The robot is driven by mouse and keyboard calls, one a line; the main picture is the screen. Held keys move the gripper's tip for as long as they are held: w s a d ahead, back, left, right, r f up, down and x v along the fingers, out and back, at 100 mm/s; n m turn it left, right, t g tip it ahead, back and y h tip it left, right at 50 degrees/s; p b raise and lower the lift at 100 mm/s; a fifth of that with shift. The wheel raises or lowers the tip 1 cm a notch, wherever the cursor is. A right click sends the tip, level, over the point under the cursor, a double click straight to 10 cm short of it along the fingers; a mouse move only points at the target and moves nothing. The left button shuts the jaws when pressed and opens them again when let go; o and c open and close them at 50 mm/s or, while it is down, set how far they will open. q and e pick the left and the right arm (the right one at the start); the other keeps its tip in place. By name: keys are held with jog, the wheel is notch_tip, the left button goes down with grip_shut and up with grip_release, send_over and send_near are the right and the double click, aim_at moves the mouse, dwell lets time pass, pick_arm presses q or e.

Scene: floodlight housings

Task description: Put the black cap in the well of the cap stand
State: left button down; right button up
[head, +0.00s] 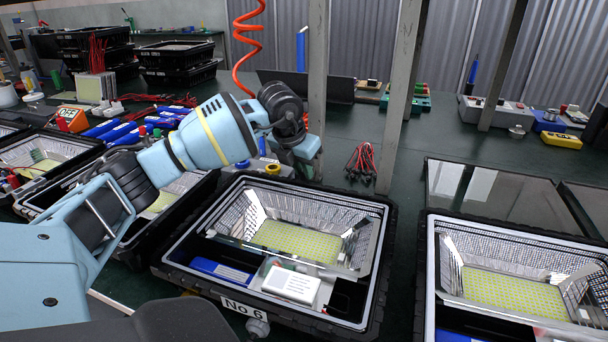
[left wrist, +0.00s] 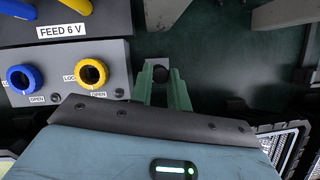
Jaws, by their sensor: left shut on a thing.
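In the left wrist view my left gripper (left wrist: 162,82) has two green fingers closed around a small dark round piece (left wrist: 160,74), which looks like the black cap. A small pale grey block (left wrist: 155,62) shows just beyond the fingertips. It may be the cap stand, but I cannot make out its well or whether the cap touches it. In the head view my left arm reaches to the upper middle of the bench, and its own wrist hides the fingers and the cap. My right gripper is in neither view.
A grey box (left wrist: 62,77) labelled FEED 6 V, with blue and yellow rings, stands left of the fingers in the wrist view. In the head view, floodlight housing No 6 (head: 372,300) lies in front, red-black leads (head: 361,160) to the right, and a grey upright post (head: 398,100) close by.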

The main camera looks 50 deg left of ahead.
pick_arm(q)
jog(key=shift+f, duration=0.6)
jog(key=shift+r, duration=0.1)
jog(key=c, duration=1.3)
grip_release()
jog(key=shift+c, duration=0.2)
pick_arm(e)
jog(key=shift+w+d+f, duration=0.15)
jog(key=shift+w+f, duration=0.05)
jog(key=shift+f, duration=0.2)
